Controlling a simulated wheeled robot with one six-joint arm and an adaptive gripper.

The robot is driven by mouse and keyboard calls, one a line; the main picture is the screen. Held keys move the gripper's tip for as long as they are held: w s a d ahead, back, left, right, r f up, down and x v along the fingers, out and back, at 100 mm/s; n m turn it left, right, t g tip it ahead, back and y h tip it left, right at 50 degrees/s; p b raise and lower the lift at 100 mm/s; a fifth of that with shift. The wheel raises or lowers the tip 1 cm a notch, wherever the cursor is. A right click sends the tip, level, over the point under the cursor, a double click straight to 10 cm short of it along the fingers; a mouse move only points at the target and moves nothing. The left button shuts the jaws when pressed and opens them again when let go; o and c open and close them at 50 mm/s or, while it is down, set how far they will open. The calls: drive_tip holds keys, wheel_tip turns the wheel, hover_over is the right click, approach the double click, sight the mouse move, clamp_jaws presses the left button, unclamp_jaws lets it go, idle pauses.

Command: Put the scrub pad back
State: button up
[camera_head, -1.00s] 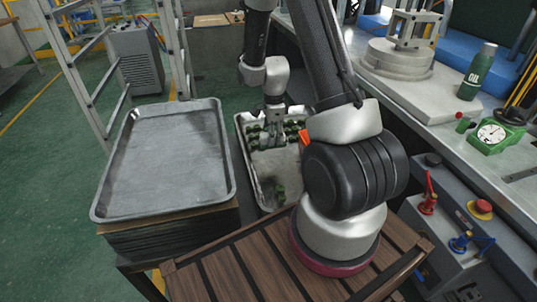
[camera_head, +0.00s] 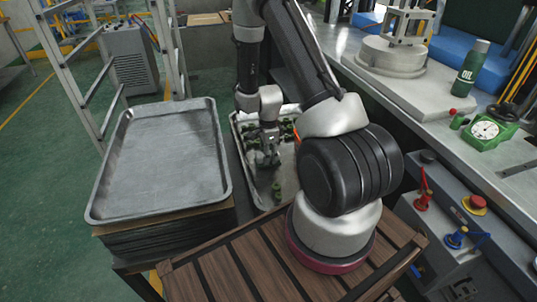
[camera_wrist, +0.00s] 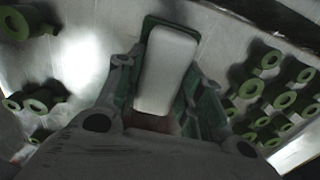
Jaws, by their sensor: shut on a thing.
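The scrub pad (camera_wrist: 168,65), a pale block with a dark green edge, is between the two fingers in the wrist view. My gripper (camera_wrist: 150,95) is shut on it. In the head view my gripper (camera_head: 267,160) is over the metal tray (camera_head: 240,165) with the green parts. The pad itself is hard to make out there, and I cannot tell whether it touches the tray.
Several green ring-shaped parts (camera_wrist: 275,95) lie in the tray on both sides of my gripper. One green part (camera_head: 277,190) stands nearer the front. An empty metal tray (camera_head: 165,160) is on a stack at left. A workbench with an oil bottle (camera_head: 472,68) is at right.

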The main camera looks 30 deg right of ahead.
drive_tip(key=o, duration=1)
drive_tip(key=shift+c, duration=0.2)
drive_tip(key=shift+w+r, duration=0.1)
drive_tip(key=shift+r, duration=0.3)
drive_tip(key=s+a+r+n+t, duration=0.1)
drive_tip(key=s+r+n, duration=0.15)
drive_tip(key=r, duration=1.05)
drive_tip(key=s+a+r+n, duration=0.15)
drive_tip(key=r+n, duration=0.25)
drive_tip(key=r, duration=1)
drive_tip(key=s+a+r+n+t, duration=0.1)
drive_tip(key=s+r+n, duration=0.6)
drive_tip(key=s, duration=0.3)
drive_tip(key=s+a+r+n+t, duration=0.2)
drive_tip(key=s+r+n, duration=0.5)
drive_tip(key=s, duration=0.2)
drive_tip(key=shift+s+r+n, duration=0.15)
drive_tip(key=shift+s+n, duration=0.2)
drive_tip(key=shift+s, duration=0.05)
